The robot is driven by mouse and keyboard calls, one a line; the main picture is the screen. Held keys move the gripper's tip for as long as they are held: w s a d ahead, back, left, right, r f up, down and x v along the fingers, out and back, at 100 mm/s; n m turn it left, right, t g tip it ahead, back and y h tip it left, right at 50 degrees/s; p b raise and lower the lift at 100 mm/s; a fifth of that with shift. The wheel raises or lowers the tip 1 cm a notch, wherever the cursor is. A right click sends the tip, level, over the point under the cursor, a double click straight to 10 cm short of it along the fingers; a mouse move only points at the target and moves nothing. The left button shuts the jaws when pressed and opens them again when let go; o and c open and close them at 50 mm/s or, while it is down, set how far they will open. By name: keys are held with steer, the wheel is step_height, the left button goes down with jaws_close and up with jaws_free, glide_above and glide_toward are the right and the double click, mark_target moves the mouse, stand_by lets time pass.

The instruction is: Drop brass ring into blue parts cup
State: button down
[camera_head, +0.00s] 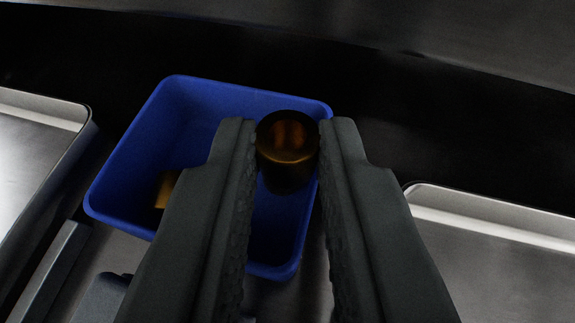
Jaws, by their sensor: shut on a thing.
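My gripper (287,140) is shut on the brass ring (288,145), a short dark-gold cylinder held between the two fingertips. The blue parts cup (140,145) is a square open bin in the middle left of the view. The ring appears over the cup's right side, near its upper right corner; its exact height above the rim is hard to tell. A dark shadow shows below the ring inside the cup. Another gold-coloured piece (165,188) lies inside the cup at the left, partly hidden by the left finger. The fingers hide much of the cup's floor.
A metal tray (40,113) with a raised rim lies at the left, and another metal tray (490,220) at the right. A dark grey object (98,298) sits below the cup at the lower left. Behind the cup is a dark band and a grey metal wall (440,30).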

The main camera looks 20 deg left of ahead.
steer(key=shift+f, duration=0.15)
steer(key=c, duration=1.3)
jaws_free()
steer(key=shift+c, duration=0.2)
steer(key=shift+r, duration=0.55)
steer(key=v, duration=0.7)
steer(key=shift+s, duration=0.2)
steer(key=shift+r, duration=0.1)
